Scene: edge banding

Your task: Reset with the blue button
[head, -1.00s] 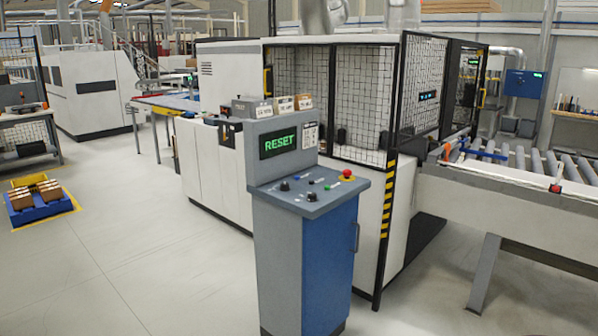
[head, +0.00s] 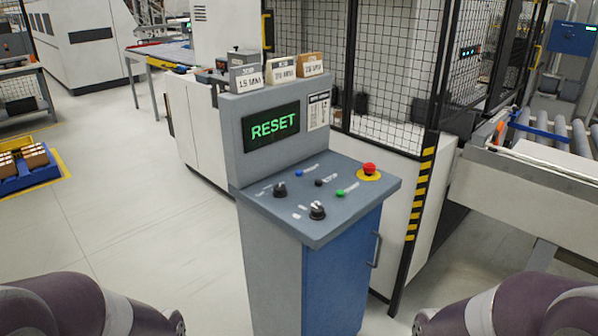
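A grey and blue control console (head: 268,215) stands in front of me. Its screen (head: 271,126) reads RESET in green letters. On its sloped top a small blue button (head: 299,173) sits toward the back, left of a black button (head: 319,183). A green button (head: 341,193) and a red mushroom button on a yellow ring (head: 369,169) are to the right. Two black knobs (head: 317,210) are on the left and front. Parts of both my arms show in the lower corners, well short of the console. Neither gripper is in view.
A black mesh fence with a yellow-striped post (head: 421,195) stands close behind and right of the console. A roller conveyor (head: 545,130) is at the right. Labelled boxes (head: 280,70) sit atop the console. Floor at left is clear, with a blue pallet (head: 25,175) beyond.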

